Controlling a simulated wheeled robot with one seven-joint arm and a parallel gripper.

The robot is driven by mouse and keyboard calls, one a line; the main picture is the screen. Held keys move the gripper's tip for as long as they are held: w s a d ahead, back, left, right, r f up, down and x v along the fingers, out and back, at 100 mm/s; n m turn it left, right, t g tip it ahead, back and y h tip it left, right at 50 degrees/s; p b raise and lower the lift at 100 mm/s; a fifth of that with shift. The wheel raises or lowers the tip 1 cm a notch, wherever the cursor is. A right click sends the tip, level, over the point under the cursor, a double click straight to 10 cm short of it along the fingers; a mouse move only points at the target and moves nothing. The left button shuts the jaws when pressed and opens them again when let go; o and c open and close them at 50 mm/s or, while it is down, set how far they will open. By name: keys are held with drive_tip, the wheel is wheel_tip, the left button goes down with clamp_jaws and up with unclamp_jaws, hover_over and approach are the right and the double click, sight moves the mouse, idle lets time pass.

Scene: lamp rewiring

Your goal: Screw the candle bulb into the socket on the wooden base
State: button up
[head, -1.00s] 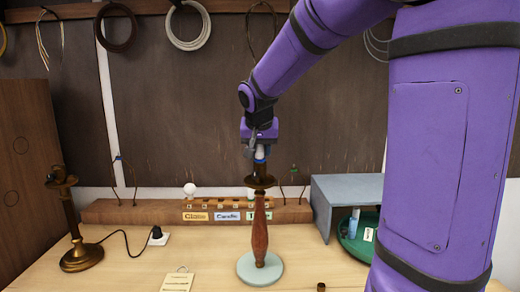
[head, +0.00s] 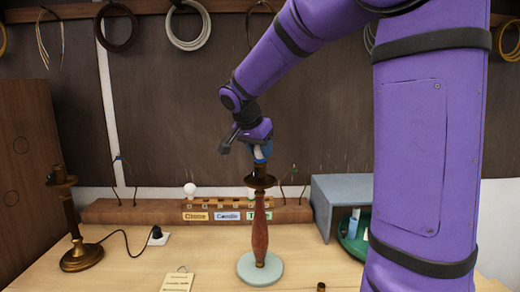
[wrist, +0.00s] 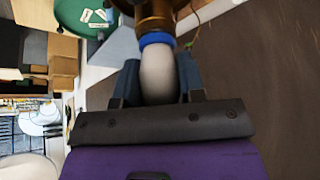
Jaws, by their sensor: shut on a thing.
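The candle bulb (wrist: 158,76) is white with a blue collar (wrist: 156,39). It stands at the top of the brass socket (head: 260,179) on the lamp with the turned red-brown wooden stem (head: 260,228) and pale round foot. In the wrist view the collar meets the brass socket (wrist: 155,14); how deep it sits is hidden. My gripper (head: 258,151) is shut on the bulb from above, with its fingers (wrist: 160,82) on either side of the glass. In the head view my wrist leans and covers much of the bulb.
A brass lamp (head: 82,255) with a cord to a white outlet (head: 158,239) stands left. A long wooden rack (head: 150,211) with a round white bulb (head: 190,188) and labels is behind. A grey shelf (head: 340,192) and green tray (head: 352,248) are right. A tag (head: 177,282) lies in front.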

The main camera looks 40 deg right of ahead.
drive_tip(key=m+g, duration=0.2)
drive_tip(key=m, duration=0.2)
drive_tip(key=shift+w, duration=0.1)
drive_tip(key=m+g, duration=0.2)
drive_tip(key=m, duration=0.2)
drive_tip(key=m+g+y, duration=0.1)
drive_tip(key=m, duration=0.2)
drive_tip(key=shift+m+g, duration=0.4)
drive_tip(key=m+g+y, duration=0.1)
drive_tip(key=m, duration=0.3)
drive_tip(key=shift+y, duration=0.3)
drive_tip(key=o, duration=0.9)
drive_tip(key=shift+o, duration=0.2)
